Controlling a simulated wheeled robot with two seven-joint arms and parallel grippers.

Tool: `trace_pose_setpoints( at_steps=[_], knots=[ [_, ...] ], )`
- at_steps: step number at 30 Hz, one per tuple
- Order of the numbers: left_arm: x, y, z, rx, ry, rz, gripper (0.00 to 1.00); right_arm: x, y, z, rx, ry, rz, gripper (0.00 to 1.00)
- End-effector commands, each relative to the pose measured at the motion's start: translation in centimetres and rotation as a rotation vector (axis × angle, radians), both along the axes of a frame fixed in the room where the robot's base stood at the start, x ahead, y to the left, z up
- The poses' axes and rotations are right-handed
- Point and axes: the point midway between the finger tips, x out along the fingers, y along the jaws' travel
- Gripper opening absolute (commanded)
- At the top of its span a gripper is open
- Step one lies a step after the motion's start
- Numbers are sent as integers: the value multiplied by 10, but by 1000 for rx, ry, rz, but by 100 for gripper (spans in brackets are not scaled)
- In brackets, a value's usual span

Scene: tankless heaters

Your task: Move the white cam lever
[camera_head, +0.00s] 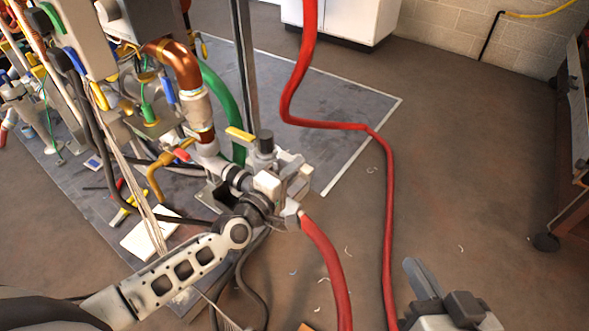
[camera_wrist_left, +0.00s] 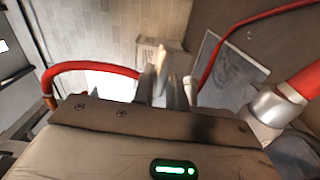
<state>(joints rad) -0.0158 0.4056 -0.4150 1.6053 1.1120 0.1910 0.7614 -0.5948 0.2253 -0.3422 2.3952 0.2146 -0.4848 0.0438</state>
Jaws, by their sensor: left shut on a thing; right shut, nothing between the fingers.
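My left gripper (camera_head: 296,178) reaches in from the left to the pipe fitting at the end of the thick red hose (camera_head: 330,270). In the left wrist view its fingers (camera_wrist_left: 168,92) are closed on a pale piece that looks like the white cam lever (camera_wrist_left: 161,62), with its end standing out beyond the fingertips. In the head view the lever is hidden by the gripper or too small to make out. My right gripper (camera_head: 424,280) is at the bottom right, shut and empty, well away from the fitting.
Copper pipes (camera_head: 176,62), a yellow-handled valve (camera_head: 240,134) and a green hose (camera_head: 222,100) crowd the left arm. Another red hose (camera_head: 385,200) runs down the floor between the grippers. A metal post (camera_head: 244,65) stands behind the fitting. The floor at right is mostly clear.

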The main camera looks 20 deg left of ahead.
Motion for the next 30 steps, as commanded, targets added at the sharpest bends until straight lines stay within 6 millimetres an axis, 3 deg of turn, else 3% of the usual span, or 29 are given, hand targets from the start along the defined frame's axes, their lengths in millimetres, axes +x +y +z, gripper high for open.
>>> trace_pose_setpoints(
  at_steps=[7,8,9,20,25,30],
  knots=[
    [0,0,1,-6,1,1,0,0,0,1,1,-1,1,0],
    [0,0,1,-6,1,1,17,0,0,1,1,-1,1,0],
    [0,0,1,-6,0,2,24,0,0,1,1,-2,0,0],
    [-4,2,1,-1,0,1,24,0,0,5,2,-7,1,0],
    [-29,8,1,1,2,-1,24,0,-1,9,-13,-11,0,0],
    [-70,19,1,1,5,-1,24,-1,-3,4,-49,1,-1,0]
  ],
)
